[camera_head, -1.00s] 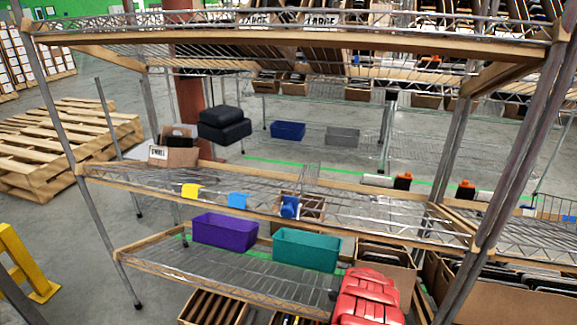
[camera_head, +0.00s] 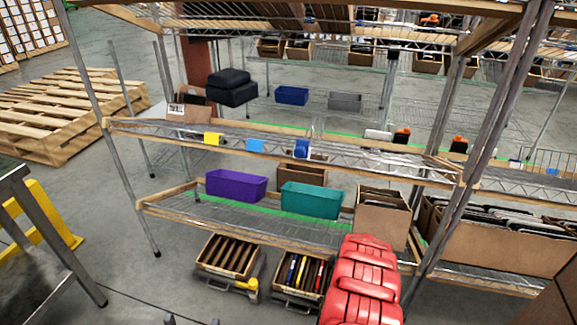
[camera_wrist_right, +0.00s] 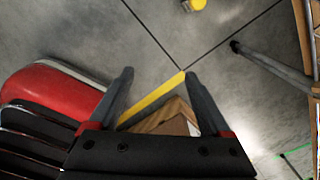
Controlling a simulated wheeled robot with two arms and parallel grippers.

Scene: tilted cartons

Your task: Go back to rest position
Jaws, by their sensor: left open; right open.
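My right gripper (camera_wrist_right: 158,74) shows in the right wrist view with both dark fingers spread open and nothing held. Beyond and between its fingers I see a yellow strip (camera_wrist_right: 152,101) and a cardboard edge (camera_wrist_right: 170,115), both apart from the fingers as far as I can tell. The rest of both arms is hidden or unclear.
A wire shelf rack holds a purple bin (camera_head: 236,186) and a teal bin (camera_head: 311,201). Two crates (camera_head: 228,256) (camera_head: 300,272) and a red ribbed object (camera_head: 361,285) stand in front. A steel frame (camera_head: 55,235) stands left. Grey floor (camera_head: 125,275) between is clear.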

